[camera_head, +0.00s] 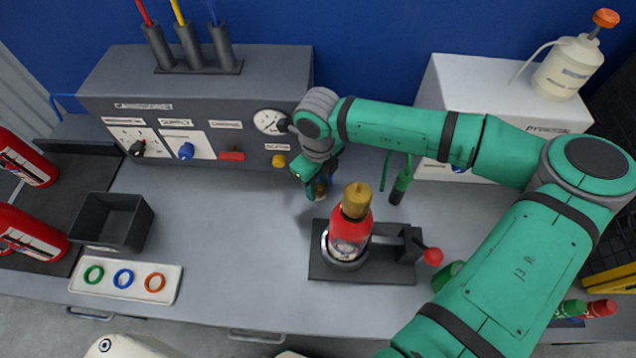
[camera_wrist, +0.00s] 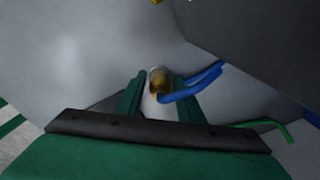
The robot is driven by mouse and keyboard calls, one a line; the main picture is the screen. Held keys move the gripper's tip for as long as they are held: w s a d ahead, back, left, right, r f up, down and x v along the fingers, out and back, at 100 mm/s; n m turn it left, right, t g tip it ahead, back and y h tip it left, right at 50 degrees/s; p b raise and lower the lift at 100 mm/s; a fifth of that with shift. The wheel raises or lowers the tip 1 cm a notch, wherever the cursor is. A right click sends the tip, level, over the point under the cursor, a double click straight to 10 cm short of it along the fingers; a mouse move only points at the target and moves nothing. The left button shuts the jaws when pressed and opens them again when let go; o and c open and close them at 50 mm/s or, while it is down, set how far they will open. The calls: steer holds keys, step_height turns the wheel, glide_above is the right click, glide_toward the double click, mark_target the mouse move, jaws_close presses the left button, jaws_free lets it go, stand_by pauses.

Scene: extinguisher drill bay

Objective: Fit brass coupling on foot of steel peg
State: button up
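My gripper (camera_head: 318,189) hangs low over the bench, in front of the grey panel box. In the wrist view its two green fingers (camera_wrist: 160,90) stand apart on either side of a small brass piece (camera_wrist: 159,79), which may be the coupling. The brass piece shows faintly between the fingers in the head view (camera_head: 320,190). I cannot tell whether the fingers touch it. A blue bent loop (camera_wrist: 192,88) runs beside it on the right. I cannot make out the steel peg for certain in either view; the fingers may hide it.
A red extinguisher with a brass top (camera_head: 352,225) stands in a dark clamp base (camera_head: 385,268) close in front of my gripper. A green hooked piece (camera_head: 401,185) stands just right. A dark bin (camera_head: 115,222) and a ring tray (camera_head: 125,280) lie left. The bench between is clear.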

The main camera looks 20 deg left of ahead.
mark_target(318, 183)
steer(key=shift+o, duration=0.7)
step_height(318, 183, up, 11)
steer(key=shift+f, duration=0.1)
stand_by(0.7)
